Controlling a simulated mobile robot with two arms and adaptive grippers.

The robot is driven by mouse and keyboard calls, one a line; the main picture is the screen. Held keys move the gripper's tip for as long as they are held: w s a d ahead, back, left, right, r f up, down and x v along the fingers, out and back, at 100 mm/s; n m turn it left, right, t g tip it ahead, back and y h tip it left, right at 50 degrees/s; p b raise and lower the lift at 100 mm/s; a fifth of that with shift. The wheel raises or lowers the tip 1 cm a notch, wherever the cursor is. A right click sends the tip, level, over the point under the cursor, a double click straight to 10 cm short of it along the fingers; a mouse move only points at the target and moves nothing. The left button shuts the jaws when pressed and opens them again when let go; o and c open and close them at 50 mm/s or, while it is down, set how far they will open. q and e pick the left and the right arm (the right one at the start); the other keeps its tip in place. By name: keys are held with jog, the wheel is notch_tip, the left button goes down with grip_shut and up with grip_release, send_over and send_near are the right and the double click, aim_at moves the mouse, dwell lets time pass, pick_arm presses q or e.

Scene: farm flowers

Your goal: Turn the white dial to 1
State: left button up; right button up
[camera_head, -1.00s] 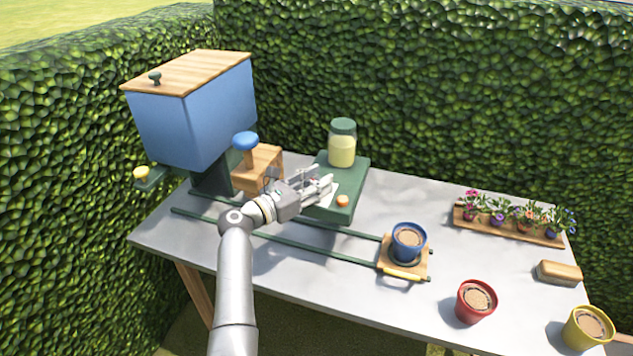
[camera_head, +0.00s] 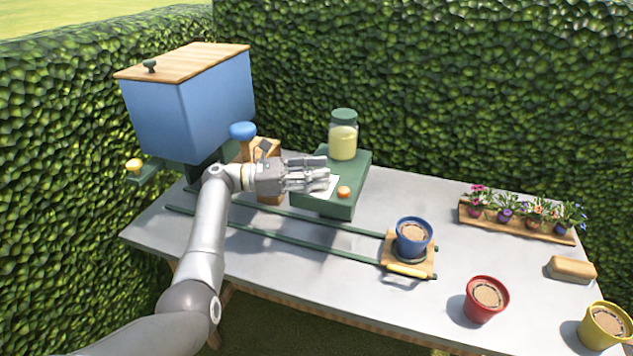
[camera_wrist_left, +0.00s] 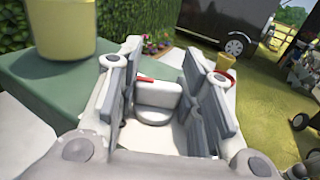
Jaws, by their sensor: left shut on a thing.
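The white dial (camera_wrist_left: 158,98) shows between my left gripper's fingers in the left wrist view, with a red mark on its upper edge. My left gripper (camera_head: 327,178) reaches over the box from the left and is shut on the dial. In the head view the fingers hide the dial. No numbers can be read around it. My right gripper is not in view.
A jar (camera_head: 343,138) stands on the back of the box, and an orange knob (camera_head: 344,192) is near its front. A blue hopper (camera_head: 195,105) and a blue-topped plunger (camera_head: 243,131) are at left. A blue pot (camera_head: 414,237) sits on a rail carriage.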

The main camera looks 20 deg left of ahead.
pick_arm(q)
jog(key=shift+m+g+h+b, duration=0.4)
jog(key=shift+m+g+b, duration=0.25)
jog(key=shift+g, duration=0.25)
jog(key=o, duration=1)
jog(key=shift+o, duration=0.2)
notch_tip(320, 180, up, 10)
